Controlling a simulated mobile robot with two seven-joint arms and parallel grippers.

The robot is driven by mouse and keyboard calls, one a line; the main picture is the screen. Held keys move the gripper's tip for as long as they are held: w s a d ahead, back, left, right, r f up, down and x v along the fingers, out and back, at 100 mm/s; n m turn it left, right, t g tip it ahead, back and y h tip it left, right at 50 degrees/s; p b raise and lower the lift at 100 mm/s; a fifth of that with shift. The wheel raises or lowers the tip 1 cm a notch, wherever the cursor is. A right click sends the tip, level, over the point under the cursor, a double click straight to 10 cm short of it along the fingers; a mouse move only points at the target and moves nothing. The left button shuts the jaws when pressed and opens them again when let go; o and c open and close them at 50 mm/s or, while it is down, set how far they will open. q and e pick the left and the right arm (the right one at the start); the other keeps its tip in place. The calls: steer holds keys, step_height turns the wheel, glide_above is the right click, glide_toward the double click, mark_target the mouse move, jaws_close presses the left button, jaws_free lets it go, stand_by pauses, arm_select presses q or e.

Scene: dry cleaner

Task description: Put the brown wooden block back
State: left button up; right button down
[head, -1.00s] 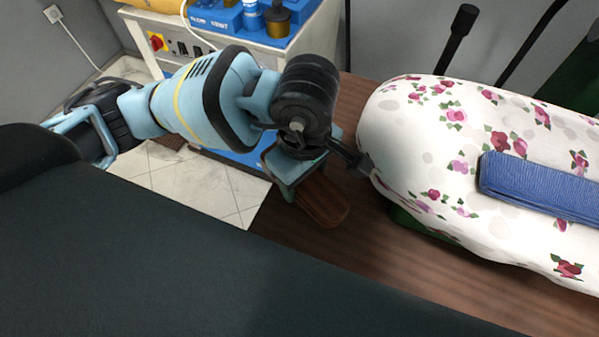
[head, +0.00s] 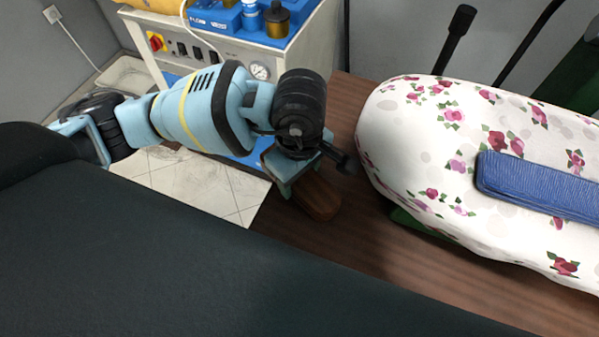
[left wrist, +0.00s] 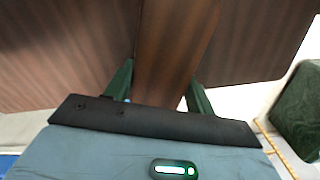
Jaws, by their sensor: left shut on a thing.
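The brown wooden block (head: 318,197) has a rounded end and shows below my left gripper (head: 293,180) in the head view, over the brown table near its left edge. In the left wrist view the block (left wrist: 172,50) runs up between the two green fingers of the gripper (left wrist: 160,92). The left gripper is shut on the block. The rear part of the block is hidden under the gripper. I cannot tell whether the block touches the table. My right gripper is not in view.
The brown table (head: 400,255) has bare wood in front of the block. A flowered ironing board (head: 400,150) with a blue folded cloth or pad (head: 540,188) stands to the right. A white machine (head: 290,60) with bottles on a blue tray is behind.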

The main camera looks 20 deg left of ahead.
arm_select(q)
steer(key=shift+f, duration=0.15)
steer(key=o, duration=0.9)
step_height(320, 180, up, 12)
steer(key=shift+r, duration=0.2)
